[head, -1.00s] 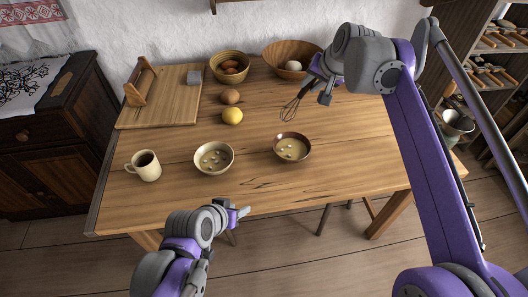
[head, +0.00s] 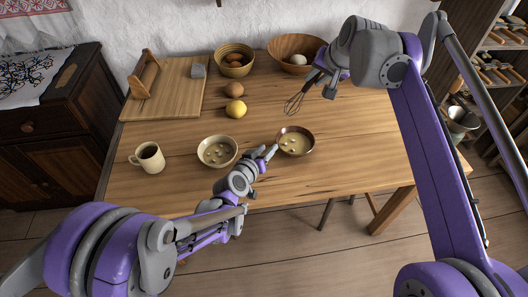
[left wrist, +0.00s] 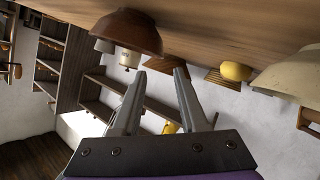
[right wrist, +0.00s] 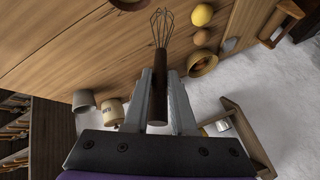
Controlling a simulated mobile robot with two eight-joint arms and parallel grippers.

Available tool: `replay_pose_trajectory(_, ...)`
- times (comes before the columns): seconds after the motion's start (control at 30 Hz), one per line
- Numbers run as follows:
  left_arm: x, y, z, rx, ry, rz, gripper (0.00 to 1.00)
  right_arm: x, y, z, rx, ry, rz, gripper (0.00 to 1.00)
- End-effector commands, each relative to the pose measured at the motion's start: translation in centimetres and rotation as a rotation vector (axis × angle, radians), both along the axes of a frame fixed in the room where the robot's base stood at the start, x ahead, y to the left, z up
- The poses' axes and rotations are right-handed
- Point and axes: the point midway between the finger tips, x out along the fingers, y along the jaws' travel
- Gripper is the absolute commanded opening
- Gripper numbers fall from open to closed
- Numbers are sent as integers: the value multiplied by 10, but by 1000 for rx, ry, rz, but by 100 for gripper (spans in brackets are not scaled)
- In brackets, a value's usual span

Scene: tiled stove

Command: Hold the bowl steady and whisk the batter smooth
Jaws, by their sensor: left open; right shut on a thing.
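A brown-rimmed bowl (head: 308,148) with lumpy pale batter stands on the table, right of a cream bowl (head: 203,162) with similar batter. My left gripper (head: 268,152) is open just left of the brown-rimmed bowl. In the left wrist view this brown bowl (left wrist: 125,30) is beyond the open fingers (left wrist: 159,74), which hold nothing. The whisk (head: 296,101) is in my right gripper (head: 319,80), above the table behind the brown-rimmed bowl. In the right wrist view the dark whisk handle (right wrist: 158,98) is between the fingers, with the wires pointing away.
A mug (head: 151,158) stands at the left. A lemon (head: 236,109) and an egg (head: 234,90) lie behind the cream bowl. An egg bowl (head: 234,67), a wooden bowl (head: 290,63) and a cutting board (head: 160,102) are at the back. The table's right side is clear.

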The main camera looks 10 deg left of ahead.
Motion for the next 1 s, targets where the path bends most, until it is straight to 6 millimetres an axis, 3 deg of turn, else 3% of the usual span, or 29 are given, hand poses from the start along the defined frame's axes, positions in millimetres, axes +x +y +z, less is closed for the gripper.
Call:
replay_pose_trajectory(0.3, 56, -17, -22, 0, -1, -1, 43, 0, 0, 0, 0, 0, 0, 0)
replay_pose_trajectory(0.5, 80, -24, -31, 1, 1, -1, 43, 0, 0, 0, 0, 0, 0, 0)
replay_pose_trajectory(0.97, 90, -27, -35, 0, 1, 0, 43, 0, 0, 0, 0, 0, 0, 0)
replay_pose_trajectory(1.0, 90, -27, -35, 0, 1, 0, 35, 0, 0, 0, 0, 0, 0, 0)
